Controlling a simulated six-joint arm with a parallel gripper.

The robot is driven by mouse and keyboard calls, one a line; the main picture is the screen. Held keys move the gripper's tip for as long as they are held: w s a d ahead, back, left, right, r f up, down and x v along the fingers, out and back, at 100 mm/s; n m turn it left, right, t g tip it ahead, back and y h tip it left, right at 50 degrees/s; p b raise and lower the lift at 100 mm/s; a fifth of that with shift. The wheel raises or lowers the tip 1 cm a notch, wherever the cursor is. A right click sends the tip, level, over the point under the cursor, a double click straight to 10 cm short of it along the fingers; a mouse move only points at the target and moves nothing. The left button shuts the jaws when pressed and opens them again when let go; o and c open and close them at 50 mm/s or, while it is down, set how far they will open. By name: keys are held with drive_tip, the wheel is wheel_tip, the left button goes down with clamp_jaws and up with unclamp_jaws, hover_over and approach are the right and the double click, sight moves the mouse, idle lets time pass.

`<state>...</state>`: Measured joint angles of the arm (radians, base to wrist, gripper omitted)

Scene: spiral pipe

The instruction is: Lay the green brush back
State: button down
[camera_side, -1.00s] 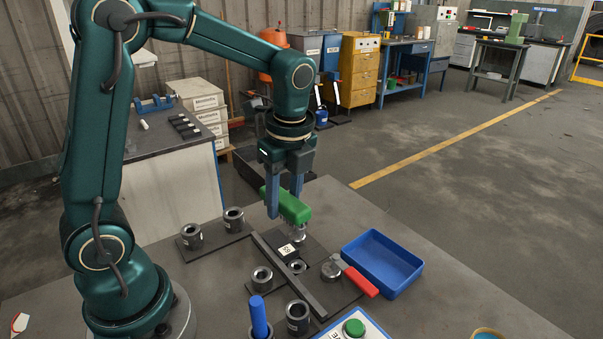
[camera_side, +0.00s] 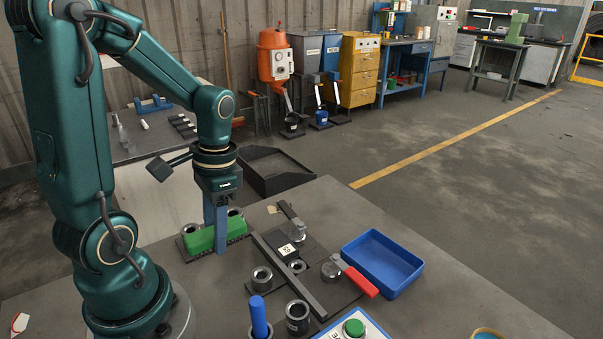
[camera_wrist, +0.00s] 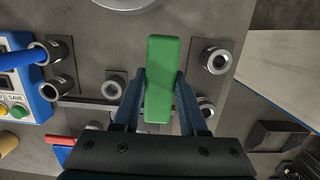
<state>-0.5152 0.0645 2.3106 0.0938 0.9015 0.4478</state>
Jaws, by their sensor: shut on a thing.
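The green brush (camera_side: 236,227) is a long green block; its bristles do not show in either view. My gripper (camera_side: 215,241) is shut on it, with one blue finger on each side of its middle. In the wrist view the brush (camera_wrist: 160,50) lies between the two fingers of my gripper (camera_wrist: 160,76). In the side view it is in front of the dark plate with two grey ring cups (camera_side: 191,241) at the back left and partly covers them. I cannot tell whether it touches the plate or hangs above it.
A dark bar (camera_side: 289,274) crosses the table right of the brush. A fixture with a label and a metal clamp (camera_side: 298,236) stands behind it. A ring cup (camera_side: 262,280) stands nearer the front.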

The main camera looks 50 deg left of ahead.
sight(223, 269)
drive_tip(key=shift+f, duration=2.9)
drive_tip(key=shift+c, duration=2.2)
unclamp_jaws()
drive_tip(key=shift+f, duration=0.15)
drive_tip(key=r, duration=0.3)
drive_tip(key=w+r, duration=0.1)
drive_tip(key=r, duration=0.7)
drive_tip(key=shift+w+r, duration=0.2)
drive_tip(key=shift+w, duration=0.2)
drive_tip(key=shift+d+r, duration=0.1)
drive_tip(key=shift+r, duration=0.35)
drive_tip(key=s+d+r+t, duration=0.1)
drive_tip(key=d+r+t, duration=0.2)
drive_tip(key=d+t, duration=0.4)
drive_tip(key=shift+d, duration=1.25)
